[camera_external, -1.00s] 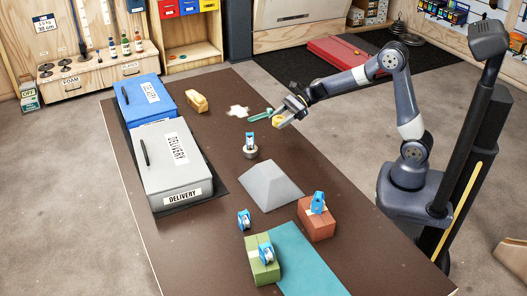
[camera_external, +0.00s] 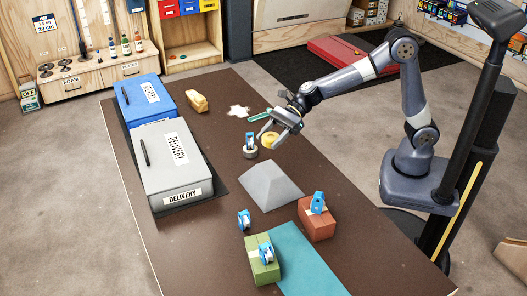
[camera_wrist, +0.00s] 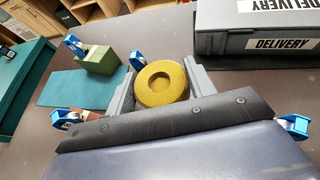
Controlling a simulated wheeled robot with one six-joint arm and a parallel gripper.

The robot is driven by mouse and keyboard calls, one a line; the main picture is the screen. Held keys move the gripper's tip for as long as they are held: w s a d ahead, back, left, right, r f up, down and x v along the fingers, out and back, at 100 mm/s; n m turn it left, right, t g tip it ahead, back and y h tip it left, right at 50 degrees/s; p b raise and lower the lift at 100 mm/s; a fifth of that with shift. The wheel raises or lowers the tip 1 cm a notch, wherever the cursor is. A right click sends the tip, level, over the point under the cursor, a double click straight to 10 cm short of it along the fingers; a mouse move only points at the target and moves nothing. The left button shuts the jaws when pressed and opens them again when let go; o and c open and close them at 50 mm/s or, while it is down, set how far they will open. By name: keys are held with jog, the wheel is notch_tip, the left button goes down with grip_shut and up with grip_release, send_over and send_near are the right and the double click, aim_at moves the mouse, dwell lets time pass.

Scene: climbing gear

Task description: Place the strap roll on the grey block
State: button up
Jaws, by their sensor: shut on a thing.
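The strap roll is a yellow ring (camera_external: 270,139), held between the fingers of my gripper (camera_external: 276,134) above the brown table. In the wrist view the roll (camera_wrist: 161,84) sits between the two grey fingers (camera_wrist: 161,78), its round hole facing the camera. The grey block (camera_external: 270,187) is a sloped, pyramid-like shape on the table, below and apart from the roll in the outside view. Its top looks bare. I cannot make it out in the wrist view, where the gripper may hide it.
A blue-and-white item (camera_external: 250,138) on a round grey base stands just left of my gripper. A red block (camera_external: 318,229) and green block (camera_external: 263,272) bear blue items; another blue item (camera_external: 243,219) lies between. Grey (camera_external: 170,185) and blue (camera_external: 140,108) boxes line the left.

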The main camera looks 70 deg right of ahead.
jog(key=shift+s+a+f, duration=0.15)
jog(key=shift+s+a, duration=0.05)
jog(key=shift+a, duration=0.2)
jog(key=shift+s+a+f, duration=0.15)
jog(key=shift+a, duration=0.2)
jog(key=b, duration=0.1)
send_over(271, 170)
notch_tip(271, 170, down, 5)
jog(key=shift+d+r, duration=0.1)
jog(key=shift+r, duration=0.1)
jog(key=shift+f+b, duration=0.65)
jog(key=shift+f, duration=1.5)
jog(key=shift+f, duration=0.15)
jog(key=o, duration=1)
jog(key=shift+c, duration=0.2)
